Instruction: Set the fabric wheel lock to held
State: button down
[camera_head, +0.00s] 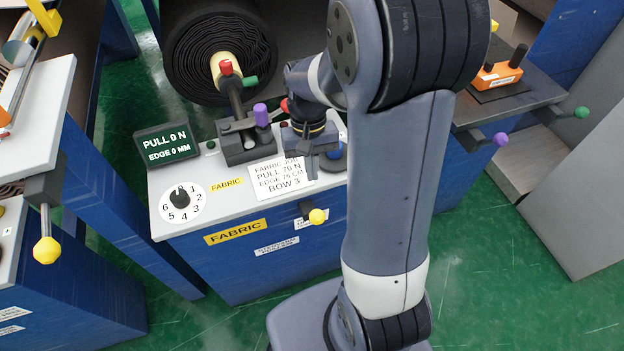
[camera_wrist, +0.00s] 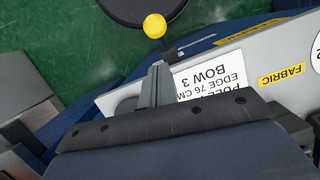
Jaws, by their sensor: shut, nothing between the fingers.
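The fabric station (camera_head: 270,270) is a blue cabinet with a grey top and a yellow FABRIC label. A lever with a yellow ball knob (camera_head: 317,216) sticks out of its front face, next to a small white label too small to read. I cannot tell for sure that this lever is the wheel lock, or its setting. The yellow knob also shows in the wrist view (camera_wrist: 155,26), just beyond my fingertips. My gripper (camera_head: 312,172) is shut and empty above the job card, behind the knob and apart from it. In the wrist view my fingers (camera_wrist: 159,70) point towards the knob.
On the top stand a dark display (camera_head: 168,145) reading PULL 0 N, EDGE 0 MM, a numbered dial (camera_head: 181,200), the job card (camera_head: 275,180) and a purple-knobbed lever (camera_head: 261,115). A black roll (camera_head: 195,60) lies behind. Neighbouring stations stand left and right; green floor is clear in front.

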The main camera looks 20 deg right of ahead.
aim_at(314, 216)
jog(key=x, duration=0.9)
jog(key=shift+b, duration=0.45)
